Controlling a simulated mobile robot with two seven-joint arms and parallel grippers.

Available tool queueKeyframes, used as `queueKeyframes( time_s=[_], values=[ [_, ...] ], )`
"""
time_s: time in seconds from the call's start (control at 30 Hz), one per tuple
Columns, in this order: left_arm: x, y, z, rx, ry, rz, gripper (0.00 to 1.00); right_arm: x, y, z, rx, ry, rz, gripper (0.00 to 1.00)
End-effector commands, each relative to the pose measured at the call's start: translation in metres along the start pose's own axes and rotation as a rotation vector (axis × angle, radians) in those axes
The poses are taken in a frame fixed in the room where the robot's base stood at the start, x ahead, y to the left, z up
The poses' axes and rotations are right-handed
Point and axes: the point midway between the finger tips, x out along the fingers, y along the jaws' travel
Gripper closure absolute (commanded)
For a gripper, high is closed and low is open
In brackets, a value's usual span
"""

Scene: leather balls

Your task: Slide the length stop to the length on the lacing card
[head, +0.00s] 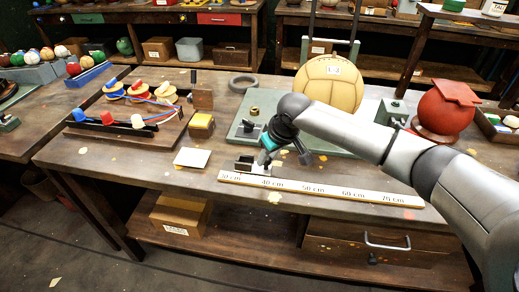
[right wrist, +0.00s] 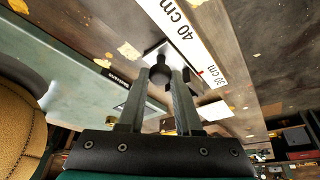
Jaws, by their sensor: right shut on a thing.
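The length stop (head: 244,163) is a small metal slide at the left end of the white ruler (head: 320,190), which is marked from 30 to 70 cm. In the right wrist view, the stop's dark round knob (right wrist: 160,74) sits between the fingers of my right gripper (right wrist: 162,80), which is shut on it. A small red mark (right wrist: 200,72) shows beside the ruler near the 30 cm label. In the head view my right gripper (head: 265,153) reaches down at the stop. A pale card (head: 192,158), likely the lacing card, lies left of the stop; its writing is unreadable. My left gripper is out of view.
A green board (head: 240,128) holds a tan ball (head: 330,82) behind my right arm. A red ball (head: 445,108) stands at right. The bench front is mostly clear.

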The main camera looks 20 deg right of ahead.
Motion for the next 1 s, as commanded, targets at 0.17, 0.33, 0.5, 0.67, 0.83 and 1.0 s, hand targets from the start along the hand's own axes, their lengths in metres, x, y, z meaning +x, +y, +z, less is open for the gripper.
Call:
queueKeyframes(
  time_s=[0.17,0.33,0.5,0.67,0.83,1.0],
  values=[
    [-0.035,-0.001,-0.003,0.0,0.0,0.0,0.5,-0.014,0.025,0.022,0.004,-0.012,0.006,1.0],
    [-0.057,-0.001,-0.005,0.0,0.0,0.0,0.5,-0.022,0.049,0.045,0.004,-0.013,0.008,1.0],
    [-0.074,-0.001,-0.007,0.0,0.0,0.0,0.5,-0.032,0.074,0.068,0.003,-0.012,0.008,1.0],
    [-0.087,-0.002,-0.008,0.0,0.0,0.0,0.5,-0.041,0.1,0.092,0.005,-0.012,0.008,1.0],
    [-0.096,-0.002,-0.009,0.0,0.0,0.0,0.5,-0.049,0.124,0.114,0.004,-0.01,0.007,1.0],
    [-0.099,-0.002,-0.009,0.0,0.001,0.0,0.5,-0.053,0.137,0.127,0.002,-0.008,0.005,1.0]
  ],
)
